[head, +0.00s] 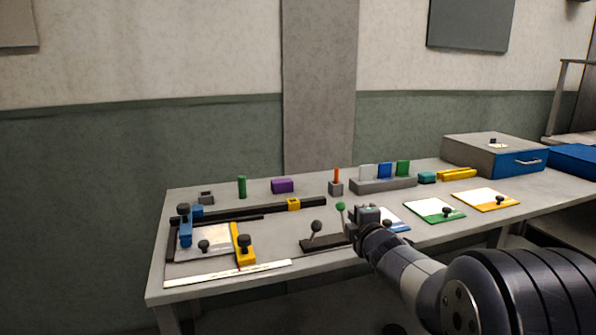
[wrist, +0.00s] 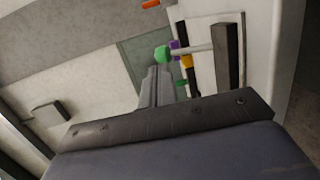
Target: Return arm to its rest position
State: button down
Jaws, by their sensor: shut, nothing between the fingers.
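My gripper (head: 364,213) is over the front middle of the bench, at the end of my arm, which reaches in from the lower right. In the wrist view its two grey fingers (wrist: 157,72) are together with nothing between them. A lever with a green knob (head: 340,207) stands just left of the gripper in the head view. The green knob (wrist: 162,54) also shows just beyond the fingertips in the wrist view. I cannot tell whether they touch. My arm hides part of the blue-edged card (head: 395,220).
The bench (head: 210,277) holds a black-railed fixture with a yellow clamp (head: 243,246) at left and a dark-knobbed lever (head: 316,228). Behind stand a purple block (head: 282,186) and a grey rack (head: 385,187) with coloured plates. A blue-fronted drawer box (head: 495,154) stands at back right.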

jog(key=s+f+t+b, duration=0.1)
jog(key=b, duration=0.3)
jog(key=f+t+b, duration=0.1)
jog(key=t+b, duration=0.1)
jog(key=b, duration=0.2)
jog(key=s+d+f+t+b, duration=0.1)
jog(key=b, duration=0.3)
jog(key=shift+s+m+t+y, duration=0.3)
jog(key=shift+m+y, duration=0.1)
jog(key=shift+b, duration=0.35)
